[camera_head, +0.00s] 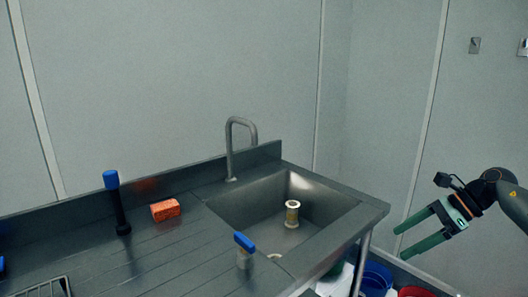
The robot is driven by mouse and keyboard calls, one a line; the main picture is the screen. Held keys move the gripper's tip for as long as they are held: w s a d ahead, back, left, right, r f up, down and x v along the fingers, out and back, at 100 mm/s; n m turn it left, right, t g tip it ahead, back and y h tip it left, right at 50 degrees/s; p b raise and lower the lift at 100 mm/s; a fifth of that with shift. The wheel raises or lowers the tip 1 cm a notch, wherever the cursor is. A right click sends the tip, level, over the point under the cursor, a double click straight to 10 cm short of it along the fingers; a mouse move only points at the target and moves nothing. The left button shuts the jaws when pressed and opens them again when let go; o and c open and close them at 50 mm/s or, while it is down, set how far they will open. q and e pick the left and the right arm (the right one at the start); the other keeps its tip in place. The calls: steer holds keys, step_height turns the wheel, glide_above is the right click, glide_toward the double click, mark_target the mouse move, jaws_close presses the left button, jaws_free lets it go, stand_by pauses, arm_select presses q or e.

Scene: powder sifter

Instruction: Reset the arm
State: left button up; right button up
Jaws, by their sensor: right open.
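My right gripper (408,242) shows at the right of the head view, on a dark arm that comes in from the right edge. Its two green fingers are spread apart with nothing between them. It hangs in the air to the right of the steel sink counter (375,207), clear of its edge. My left gripper is out of view.
A beige spool-shaped part (292,213) stands in the sink. On the counter are an orange sponge (165,210), a black blue-topped tool (119,205) and a clear blue-topped item (244,247). A faucet (230,150) rises behind. Blue (376,277) and red (416,292) buckets sit below right.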

steer(key=s+a+f+m+t+y, duration=0.3)
steer(key=a+f+m+t, duration=0.6)
steer(key=f+m, duration=0.7)
steer(key=s+d+f+m+g+h, duration=0.25)
steer(key=s+f+m+h, duration=0.25)
steer(key=s+f+m, duration=0.55)
steer(key=s+d+f+m+g+h, duration=0.25)
steer(key=s+f+m+h, duration=0.35)
steer(key=s+m, duration=0.7)
steer(key=a+f+m+t+y, duration=0.1)
steer(key=a+m+t+y, duration=0.15)
steer(key=a+m, duration=1.05)
steer(key=a+r+n+p, duration=0.3)
steer(key=r+n+p, duration=0.2)
steer(key=r+p, duration=0.2)
steer(key=shift+s+r+p, duration=0.15)
steer(key=shift+s+p, duration=0.2)
steer(key=shift+p, duration=0.7)
